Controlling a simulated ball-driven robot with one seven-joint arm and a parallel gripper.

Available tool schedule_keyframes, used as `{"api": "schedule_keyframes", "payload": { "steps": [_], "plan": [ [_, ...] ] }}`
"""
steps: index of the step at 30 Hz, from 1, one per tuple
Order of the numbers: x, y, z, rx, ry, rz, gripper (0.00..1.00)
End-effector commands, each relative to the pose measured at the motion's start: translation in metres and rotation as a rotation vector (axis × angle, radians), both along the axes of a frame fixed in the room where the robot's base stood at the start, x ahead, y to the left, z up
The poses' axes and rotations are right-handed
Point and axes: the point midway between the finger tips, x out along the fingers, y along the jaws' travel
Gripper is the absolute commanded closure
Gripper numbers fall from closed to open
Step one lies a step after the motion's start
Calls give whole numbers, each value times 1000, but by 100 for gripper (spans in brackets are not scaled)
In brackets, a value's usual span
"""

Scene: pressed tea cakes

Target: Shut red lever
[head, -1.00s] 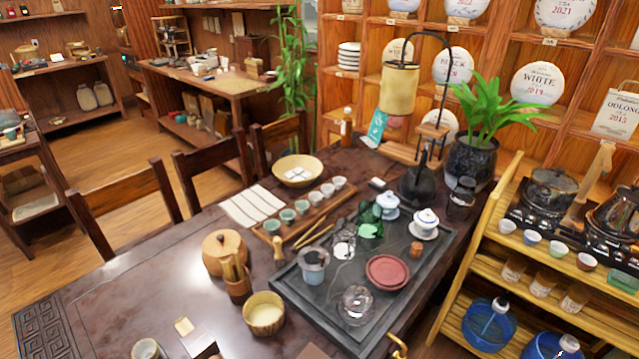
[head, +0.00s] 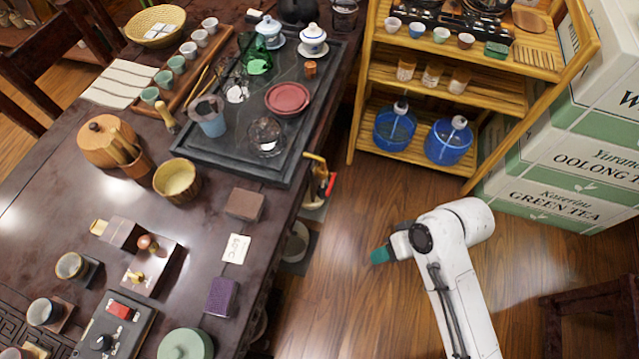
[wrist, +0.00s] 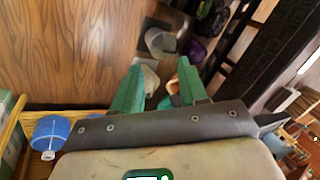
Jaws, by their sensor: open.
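A small red lever (head: 331,184) shows beside a brass tap (head: 318,162) at the right edge of the dark table, below the tea tray's corner, in the head view. Which way the lever is set is too small to tell. My gripper (head: 380,255) is over the floor, to the right of and below the lever in the picture, clearly apart from it. In the wrist view my gripper (wrist: 158,82) shows two green fingers spread apart with nothing held between them. I cannot make out the lever surely in the wrist view.
The dark table (head: 60,215) is crowded with tea ware, including the slate tray (head: 215,155). A bamboo shelf (head: 440,75) with blue water jugs (head: 394,130) stands at the back. Tea boxes (head: 560,160) are at the right. The wooden floor (head: 340,290) between is open.

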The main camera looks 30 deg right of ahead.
Motion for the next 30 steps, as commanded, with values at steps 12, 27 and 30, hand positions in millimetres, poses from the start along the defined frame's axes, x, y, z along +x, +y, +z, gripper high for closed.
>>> {"api": "schedule_keyframes", "payload": {
  "steps": [12,27,30],
  "plan": [
    [117,1,-66,835,-248,-394,57],
    [159,-25,-36,1190,-371,-508,57],
    [170,-13,-36,1191,-369,-506,57]
  ]
}}
